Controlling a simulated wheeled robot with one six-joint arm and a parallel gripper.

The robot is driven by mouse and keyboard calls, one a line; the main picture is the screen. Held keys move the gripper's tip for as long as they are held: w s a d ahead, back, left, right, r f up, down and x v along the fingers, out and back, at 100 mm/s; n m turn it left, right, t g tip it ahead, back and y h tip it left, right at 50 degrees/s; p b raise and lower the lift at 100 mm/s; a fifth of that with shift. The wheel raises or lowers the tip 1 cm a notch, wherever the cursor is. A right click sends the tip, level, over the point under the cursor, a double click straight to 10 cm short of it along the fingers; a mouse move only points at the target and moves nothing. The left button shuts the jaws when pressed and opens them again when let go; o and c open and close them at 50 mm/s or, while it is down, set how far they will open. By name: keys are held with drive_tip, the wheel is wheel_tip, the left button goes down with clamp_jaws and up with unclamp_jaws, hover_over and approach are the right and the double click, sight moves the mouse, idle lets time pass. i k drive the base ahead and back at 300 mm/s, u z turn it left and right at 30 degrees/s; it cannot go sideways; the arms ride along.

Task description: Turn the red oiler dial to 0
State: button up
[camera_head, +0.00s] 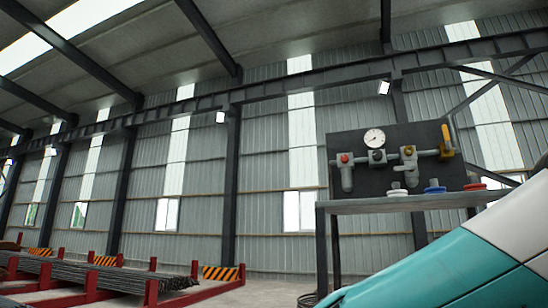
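A dark panel (360,183) stands on a bench at the right, carrying a row of grey air-line units. A small red dial (345,158) sits on the left unit, above a hanging grey bowl. I cannot tell for sure which unit is the oiler, and the dial markings are too small to read. A black knob (377,156) lies between them, under a round white gauge (374,138). My gripper is not in view.
A yellow handle (446,141) is at the row's right end. The grey bench (400,203) holds white (397,192), blue (435,189) and red (474,186) round-based items before the panel. Rebar (90,274) lies on red racks (151,291) at lower left.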

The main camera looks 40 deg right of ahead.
sight(344, 159)
drive_tip(key=u, duration=0.65)
drive_tip(key=i, duration=2.35)
drive_tip(key=z, duration=3.2)
